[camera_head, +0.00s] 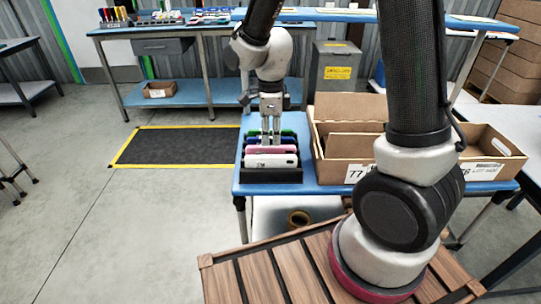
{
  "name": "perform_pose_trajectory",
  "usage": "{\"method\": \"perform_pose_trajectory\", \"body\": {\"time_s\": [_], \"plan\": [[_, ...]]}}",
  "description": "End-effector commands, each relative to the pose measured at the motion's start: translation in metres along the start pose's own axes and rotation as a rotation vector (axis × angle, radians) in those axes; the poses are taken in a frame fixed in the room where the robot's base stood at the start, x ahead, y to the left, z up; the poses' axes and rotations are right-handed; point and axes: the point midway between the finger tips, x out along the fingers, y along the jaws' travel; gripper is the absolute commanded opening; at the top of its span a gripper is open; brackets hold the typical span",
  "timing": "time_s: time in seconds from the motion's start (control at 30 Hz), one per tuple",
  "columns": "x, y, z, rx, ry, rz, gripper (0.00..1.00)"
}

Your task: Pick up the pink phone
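The pink phone (259,150) stands on its long edge in a dark rack (271,176) on the blue table, just behind a white phone (271,161). Only its upper strip shows above the white phone. My gripper (271,141) points straight down over the rack, with its fingertips at the top edge of the pink phone. Two fingers show with a narrow gap between them. Whether they touch or straddle the phone cannot be made out.
Green and blue phones (287,133) stand behind the pink one. An open cardboard carton (336,163) sits close to the right of the rack, with more cartons (490,152) beyond my arm. A back workbench (200,27) holds small items. Floor to the left is clear.

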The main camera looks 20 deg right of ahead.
Motion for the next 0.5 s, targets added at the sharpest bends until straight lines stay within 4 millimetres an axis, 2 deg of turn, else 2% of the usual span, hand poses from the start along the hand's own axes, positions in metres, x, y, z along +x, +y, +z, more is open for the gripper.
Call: {"method": "perform_pose_trajectory", "body": {"time_s": [0.3,0.5], "plan": [[0.046,-0.001,0.000,-0.002,0.001,0.001,0.24],[0.051,-0.002,0.000,-0.002,0.000,0.000,0.24]]}}
